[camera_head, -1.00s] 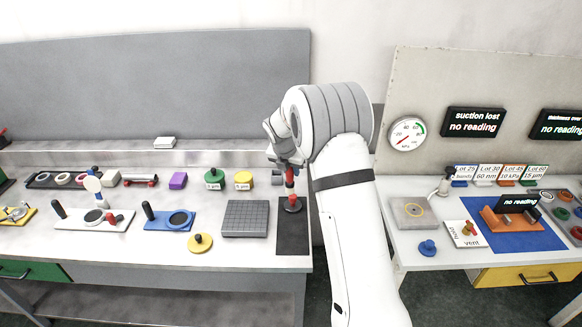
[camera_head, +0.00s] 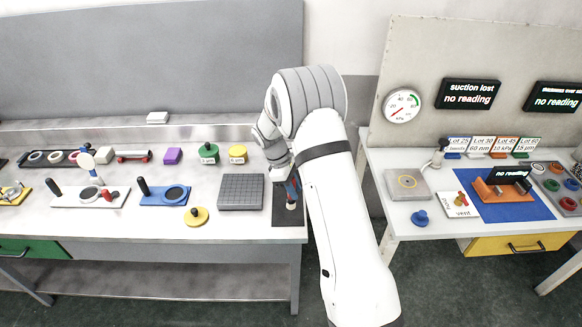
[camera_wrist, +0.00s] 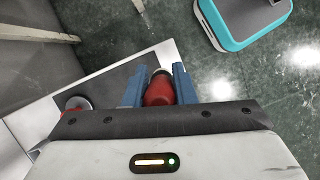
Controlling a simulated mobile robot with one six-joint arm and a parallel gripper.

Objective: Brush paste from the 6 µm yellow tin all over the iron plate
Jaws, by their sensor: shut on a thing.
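The yellow tin (camera_head: 238,155) stands at the back of the left bench, beside a green tin (camera_head: 207,154); its label is too small to read surely. The grey grooved plate (camera_head: 241,193), which looks like the iron plate, lies in front of it with a bare top. My gripper (camera_head: 292,186) is right of the plate, over the dark mat. In the wrist view my gripper (camera_wrist: 158,82) is shut on a red-handled tool (camera_wrist: 160,91), likely the brush. A pale lower end of the tool shows below the jaws in the head view.
A red-knobbed grey disc (camera_wrist: 77,103) is on the dark mat (camera_wrist: 105,88) beside my gripper. A yellow knobbed disc (camera_head: 196,217) lies left of the plate. A blue plate (camera_head: 166,195) is farther left. A floor gap separates the benches.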

